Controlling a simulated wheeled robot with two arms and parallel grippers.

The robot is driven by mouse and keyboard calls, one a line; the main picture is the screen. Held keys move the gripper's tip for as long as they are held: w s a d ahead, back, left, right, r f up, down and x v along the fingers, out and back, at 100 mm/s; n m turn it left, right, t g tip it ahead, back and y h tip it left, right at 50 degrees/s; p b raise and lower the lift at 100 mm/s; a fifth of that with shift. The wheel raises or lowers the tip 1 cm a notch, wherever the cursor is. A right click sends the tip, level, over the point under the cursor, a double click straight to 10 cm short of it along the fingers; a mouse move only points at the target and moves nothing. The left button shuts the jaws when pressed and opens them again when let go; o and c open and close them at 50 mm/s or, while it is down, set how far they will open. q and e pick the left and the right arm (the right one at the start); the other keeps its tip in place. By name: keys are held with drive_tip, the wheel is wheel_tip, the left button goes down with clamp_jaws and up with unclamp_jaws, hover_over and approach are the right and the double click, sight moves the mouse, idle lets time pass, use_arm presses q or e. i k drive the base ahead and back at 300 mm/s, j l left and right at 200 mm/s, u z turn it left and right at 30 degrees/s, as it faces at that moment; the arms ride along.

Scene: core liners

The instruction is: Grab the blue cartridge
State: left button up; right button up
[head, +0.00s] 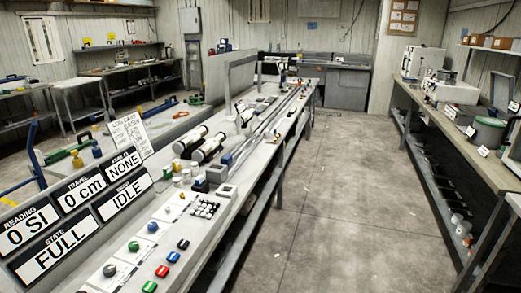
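Several small blue things are on the long grey bench, and I cannot tell for sure which is the cartridge. A blue-topped piece (226,159) stands farther back, near two white and black cylinders (208,148). Neither of my grippers is in view.
The long bench (222,222) carries display signs (55,238) reading 0 SI, 0 cm, NONE, IDLE and FULL. A keypad (204,208) sits nearby. Bare concrete floor (345,215) lies between this bench and the right workbench (440,135), which holds equipment and buckets.

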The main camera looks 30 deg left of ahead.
sight(200, 181)
drive_tip(key=i+u, duration=0.15)
drive_tip(key=u, duration=0.25)
drive_tip(key=i+l+u, duration=0.15)
drive_tip(key=u, duration=0.3)
drive_tip(key=i+l+u, duration=0.15)
drive_tip(key=u, duration=0.25)
drive_tip(key=i+l+u, duration=0.15)
drive_tip(key=u, duration=0.25)
drive_tip(key=i+l+u, duration=0.1)
drive_tip(key=l+u, duration=0.15)
drive_tip(key=u, duration=0.2)
